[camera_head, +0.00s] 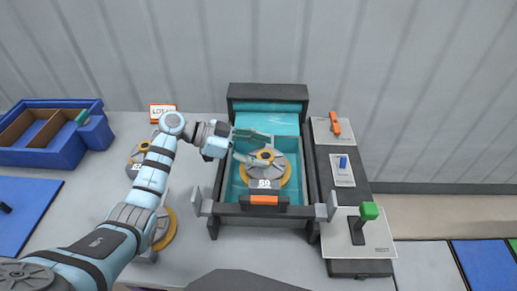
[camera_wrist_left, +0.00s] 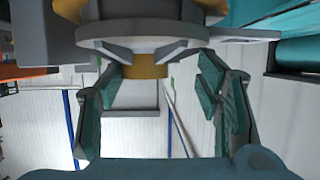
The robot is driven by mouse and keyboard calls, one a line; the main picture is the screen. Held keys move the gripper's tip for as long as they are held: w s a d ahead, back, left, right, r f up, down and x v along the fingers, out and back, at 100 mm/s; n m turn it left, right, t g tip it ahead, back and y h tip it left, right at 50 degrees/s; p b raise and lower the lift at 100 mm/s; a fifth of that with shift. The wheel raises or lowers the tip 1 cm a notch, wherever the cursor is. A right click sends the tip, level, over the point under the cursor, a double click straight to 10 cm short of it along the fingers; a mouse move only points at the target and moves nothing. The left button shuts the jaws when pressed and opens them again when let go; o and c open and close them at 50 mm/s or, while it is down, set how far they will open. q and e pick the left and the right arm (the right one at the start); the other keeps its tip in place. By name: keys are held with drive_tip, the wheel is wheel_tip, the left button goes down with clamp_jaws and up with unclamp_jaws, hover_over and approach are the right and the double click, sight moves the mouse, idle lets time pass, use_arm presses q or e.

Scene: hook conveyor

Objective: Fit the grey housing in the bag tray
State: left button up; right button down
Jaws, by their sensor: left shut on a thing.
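A grey housing (camera_head: 284,172) with a yellow rim, a yellow-ringed centre and a white number label sits within the teal-lined bag tray (camera_head: 231,192). It looks roughly level; whether it is fully seated cannot be told. My left gripper (camera_head: 252,147) reaches over the tray from the left and is shut on the housing at its upper left side. In the left wrist view the two teal fingers (camera_wrist_left: 165,80) stand apart, with a round grey and yellow part of the housing (camera_wrist_left: 140,42) at the top. My right gripper is not in view.
Two more yellow-rimmed housings (camera_head: 166,231) stand left of the tray, partly behind my left arm. A panel with an orange switch (camera_head: 335,124), a blue switch (camera_head: 343,162) and a green-knobbed lever (camera_head: 369,210) stands right. A blue divided bin (camera_head: 75,150) is far left.

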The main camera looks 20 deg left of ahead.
use_arm(q)
drive_tip(key=shift+f+b, duration=1.95)
drive_tip(key=shift+f, duration=1.9)
idle(0.3)
drive_tip(key=o, duration=1.6)
drive_tip(key=shift+o, duration=0.2)
